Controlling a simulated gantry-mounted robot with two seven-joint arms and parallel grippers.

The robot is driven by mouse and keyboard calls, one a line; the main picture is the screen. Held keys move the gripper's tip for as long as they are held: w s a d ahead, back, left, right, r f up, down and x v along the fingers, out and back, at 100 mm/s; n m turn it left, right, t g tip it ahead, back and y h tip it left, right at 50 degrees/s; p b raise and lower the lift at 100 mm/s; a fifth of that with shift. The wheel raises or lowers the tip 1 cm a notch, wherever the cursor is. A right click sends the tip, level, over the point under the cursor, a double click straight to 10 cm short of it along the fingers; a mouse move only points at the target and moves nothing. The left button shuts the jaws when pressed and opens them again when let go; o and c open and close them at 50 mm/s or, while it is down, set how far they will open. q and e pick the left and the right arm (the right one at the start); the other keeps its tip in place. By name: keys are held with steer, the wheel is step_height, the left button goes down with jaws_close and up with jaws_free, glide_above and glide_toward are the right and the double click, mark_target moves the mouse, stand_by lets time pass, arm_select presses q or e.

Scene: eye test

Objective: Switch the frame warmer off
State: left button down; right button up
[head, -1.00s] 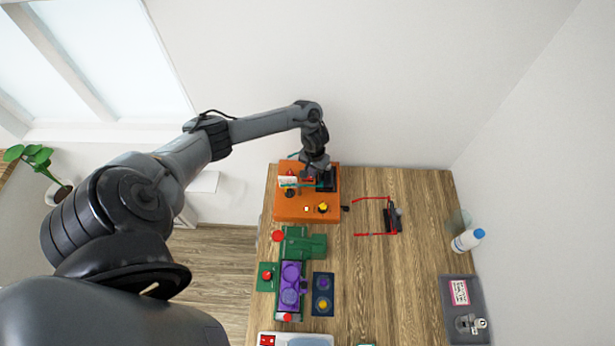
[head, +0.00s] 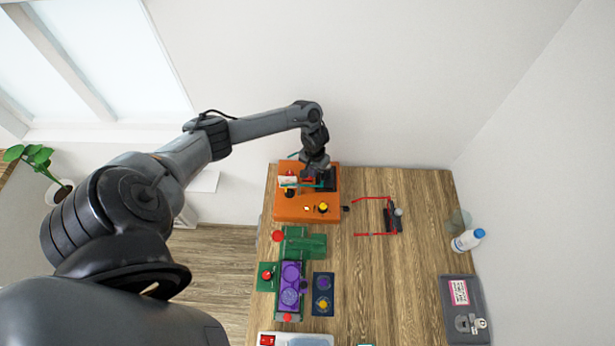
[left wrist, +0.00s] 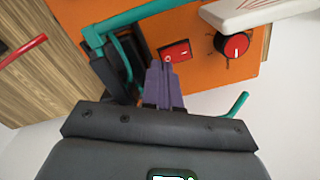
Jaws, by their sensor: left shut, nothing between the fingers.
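The frame warmer is an orange box (head: 295,209) at the far left of the table. In the left wrist view its orange top (left wrist: 196,85) carries a red rocker switch (left wrist: 176,51) and a red dial (left wrist: 234,46). I cannot tell which side of the rocker is pressed. My left gripper (head: 308,181) is over the warmer. It is shut and empty; its fingertips (left wrist: 163,66) are right beside the switch, and I cannot tell whether they touch it. A teal glasses frame (left wrist: 150,11) lies across the warmer near the fingers. My right gripper is not in view.
A white piece (left wrist: 255,12) stands close to the dial. Red glasses (head: 374,234) with a dark holder lie right of the warmer. A green and purple device (head: 303,243) stands in front. A bottle (head: 467,240) and a grey tray (head: 480,290) are at the right.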

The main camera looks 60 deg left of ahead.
arm_select(q)
steer(key=shift+f+b, duration=0.45)
steer(key=shift+f, duration=0.3)
stand_by(0.4)
steer(key=shift+r, duration=0.1)
steer(key=shift+r+p, duration=0.4)
steer(key=shift+p, duration=0.2)
step_height(320, 180, up, 6)
steer(key=p, duration=0.7)
steer(key=shift+p, duration=0.3)
